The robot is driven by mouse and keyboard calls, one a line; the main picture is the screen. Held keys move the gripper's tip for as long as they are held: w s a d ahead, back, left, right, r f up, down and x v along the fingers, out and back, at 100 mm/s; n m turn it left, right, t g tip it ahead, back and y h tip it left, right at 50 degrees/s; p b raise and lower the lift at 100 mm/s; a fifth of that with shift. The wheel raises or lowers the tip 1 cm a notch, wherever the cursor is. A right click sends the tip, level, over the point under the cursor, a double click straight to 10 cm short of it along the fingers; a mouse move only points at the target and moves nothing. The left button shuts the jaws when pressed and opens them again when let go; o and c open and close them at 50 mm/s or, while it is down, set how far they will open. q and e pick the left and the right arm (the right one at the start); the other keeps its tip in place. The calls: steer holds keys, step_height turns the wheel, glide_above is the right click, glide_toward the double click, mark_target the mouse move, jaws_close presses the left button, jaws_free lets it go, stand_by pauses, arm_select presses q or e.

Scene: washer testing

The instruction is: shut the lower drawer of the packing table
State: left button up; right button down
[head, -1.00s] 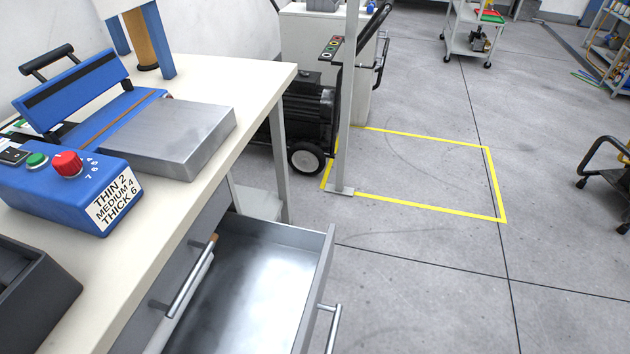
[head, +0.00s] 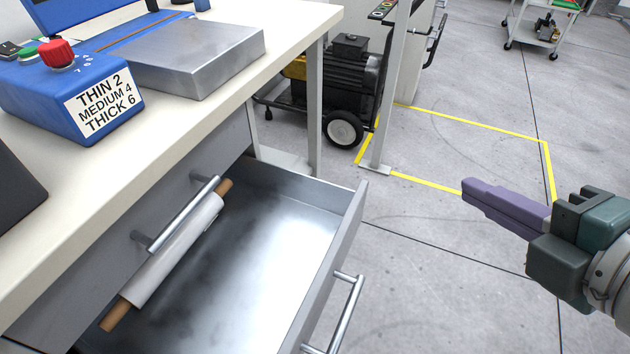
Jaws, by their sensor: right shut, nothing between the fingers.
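The lower drawer (head: 345,240) of the packing table (head: 232,100) stands pulled out, its metal inside showing. Its bar handle (head: 347,310) is on the front face, at the lower middle of the view. A white roll on a brown core (head: 172,258) shows at the drawer's left side, beneath the upper drawer's handle (head: 178,213). The upper drawer (head: 120,235) appears closed. My right gripper (head: 472,190) is at the right, out beyond the drawer front and apart from it. Its purple fingers are together and hold nothing. My left gripper is out of view.
A blue sealing machine (head: 65,85) with a metal plate (head: 190,60) stands on the tabletop. A wheeled black machine (head: 340,85) and a grey post (head: 390,90) stand behind the drawer. Floor (head: 430,265) between drawer and gripper is clear.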

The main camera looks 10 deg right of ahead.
step_height(320, 180, down, 12)
steer(key=a+n+t+y+b, duration=0.1)
steer(key=n+t+y+b, duration=0.1)
steer(key=n+y+b, duration=0.7)
steer(key=n+g+y+b, duration=0.45)
steer(key=n+b, duration=0.75)
steer(key=n, duration=0.5)
glide_toward(320, 290)
arm_select(q)
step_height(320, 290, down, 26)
steer(key=b, duration=0.1)
steer(key=shift+b, duration=0.3)
arm_select(e)
steer(key=x, duration=0.6)
steer(key=shift+w+a, duration=0.2)
steer(key=shift+a, duration=0.15)
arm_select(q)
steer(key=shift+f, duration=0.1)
